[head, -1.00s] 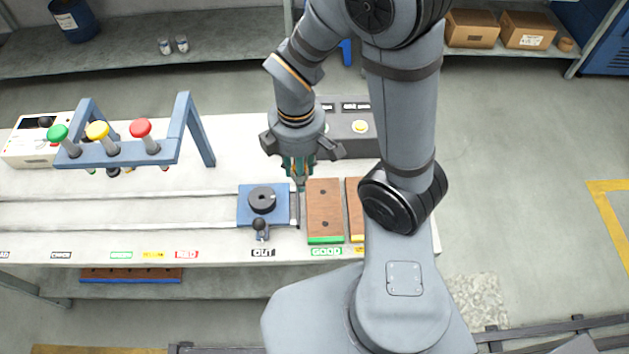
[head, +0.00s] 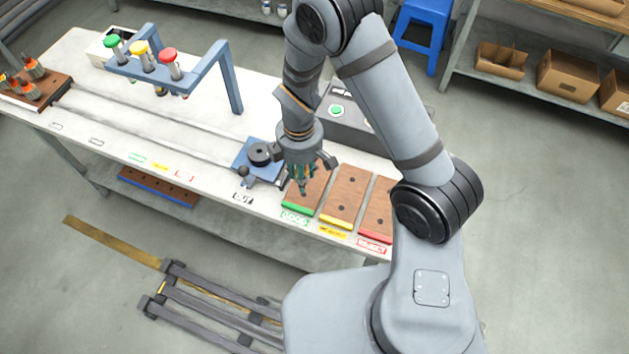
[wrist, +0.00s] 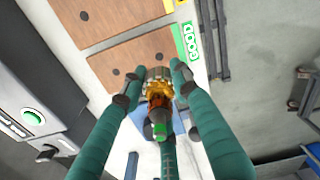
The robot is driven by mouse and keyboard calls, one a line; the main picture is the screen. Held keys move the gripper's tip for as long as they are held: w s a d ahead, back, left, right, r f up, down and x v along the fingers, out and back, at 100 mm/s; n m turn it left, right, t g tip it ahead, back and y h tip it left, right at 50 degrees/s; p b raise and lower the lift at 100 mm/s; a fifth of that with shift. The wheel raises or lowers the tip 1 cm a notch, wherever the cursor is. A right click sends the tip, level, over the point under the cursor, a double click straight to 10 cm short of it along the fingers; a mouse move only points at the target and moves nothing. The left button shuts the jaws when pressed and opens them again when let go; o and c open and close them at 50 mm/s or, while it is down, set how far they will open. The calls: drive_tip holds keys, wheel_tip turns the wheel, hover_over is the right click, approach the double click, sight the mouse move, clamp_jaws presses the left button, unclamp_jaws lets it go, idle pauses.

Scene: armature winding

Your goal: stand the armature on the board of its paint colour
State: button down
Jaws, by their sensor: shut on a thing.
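My gripper (head: 303,188) is over the board with the green edge (head: 291,208), marked GOOD, in the head view. In the wrist view my gripper (wrist: 155,78) is shut on the armature (wrist: 158,88), which has copper windings and green paint (wrist: 160,131) on its near end. The green-edged board (wrist: 140,58) lies beyond the armature there. The armature's far end is hidden, so I cannot tell whether it touches the board. The yellow-edged board (head: 346,206) and red-edged board (head: 380,220) lie to the right, partly behind my arm.
A blue fixture (head: 262,178) with a black round part stands left of the boards. A control box (head: 345,118) with a green button is behind. A blue frame with three coloured knobs (head: 143,62) stands at the back left. Several armatures stand on a tray (head: 45,98) at far left.

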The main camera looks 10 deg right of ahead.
drive_tip(key=shift+w+a+f, duration=0.15)
drive_tip(key=shift+f, duration=0.15)
drive_tip(key=shift+s+d+f+b, duration=0.2)
drive_tip(key=shift+d+f+b, duration=0.15)
drive_tip(key=shift+f+b, duration=0.3)
drive_tip(key=shift+a+f+b, duration=0.15)
drive_tip(key=shift+f+b, duration=0.4)
drive_tip(key=shift+f, duration=0.15)
drive_tip(key=shift+f+b, duration=0.35)
drive_tip(key=shift+f, duration=0.15)
drive_tip(key=shift+f+b, duration=1.2)
drive_tip(key=shift+b, duration=0.05)
drive_tip(key=c, duration=1.2)
unclamp_jaws()
wheel_tip(320, 180, up, 12)
